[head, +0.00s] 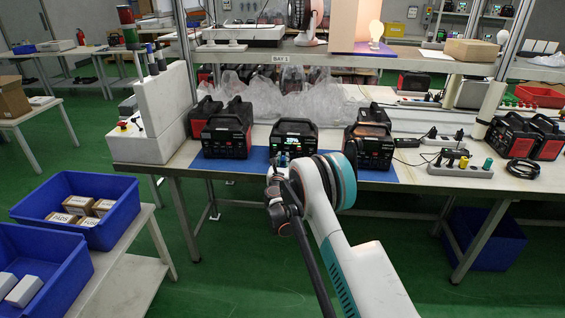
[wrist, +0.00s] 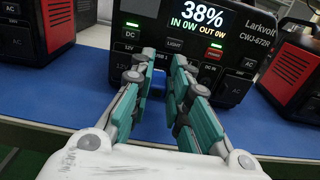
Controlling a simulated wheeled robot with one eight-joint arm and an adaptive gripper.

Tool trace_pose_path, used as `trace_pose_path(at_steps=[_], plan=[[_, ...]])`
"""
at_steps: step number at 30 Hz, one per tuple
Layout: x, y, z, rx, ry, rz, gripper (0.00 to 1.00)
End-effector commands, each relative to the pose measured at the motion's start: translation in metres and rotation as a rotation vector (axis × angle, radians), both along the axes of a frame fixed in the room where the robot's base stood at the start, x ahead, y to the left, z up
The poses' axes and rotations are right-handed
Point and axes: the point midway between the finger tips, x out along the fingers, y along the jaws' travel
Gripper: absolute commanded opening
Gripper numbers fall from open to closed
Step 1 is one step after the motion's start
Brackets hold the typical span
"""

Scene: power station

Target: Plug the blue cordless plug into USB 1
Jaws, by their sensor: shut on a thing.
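The middle power station (head: 295,132) stands on a blue mat (head: 260,158) on the bench. Its lit screen (wrist: 200,20) reads 38%, IN 0W, OUT 0W in the wrist view. My gripper (wrist: 160,68) is in front of its lower front panel, fingers pointing at the panel. The fingers are shut on the blue plug (wrist: 155,84), of which only a small blue part shows between them. A partly hidden label ending in "B 1" sits just above the fingertips. The port itself is hidden, so I cannot tell whether the plug touches it. In the head view my gripper (head: 279,165) is small.
Similar power stations stand to the left (head: 227,133) and right (head: 369,144) on the mat. A socket strip with several plugs (head: 459,166) lies further right. A shelf upright (head: 490,108) and a white block (head: 160,113) flank the bench area.

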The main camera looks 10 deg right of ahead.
Motion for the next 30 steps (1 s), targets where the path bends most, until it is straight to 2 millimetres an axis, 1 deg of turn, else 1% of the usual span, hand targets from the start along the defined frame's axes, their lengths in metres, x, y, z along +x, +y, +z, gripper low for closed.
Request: trace_pose_path(at_steps=[14,25,26,27,28,29,30], plan=[[0.0003,0.0,0.0001,0.0,0.0,0.0,0.0],[0.0042,-0.0014,-0.0001,0.0,0.0,0.0,0.0],[0.0042,-0.0014,-0.0001,0.0,0.0,0.0,0.21],[0.0041,-0.0013,0.0,0.0,0.0,0.0,0.3],[0.0041,-0.0013,0.0,0.0,0.0,0.0,0.37],[0.0041,-0.0013,0.0,0.0,0.0,0.0,0.4],[0.004,-0.0012,0.0,0.0,0.0,0.0,0.4]])
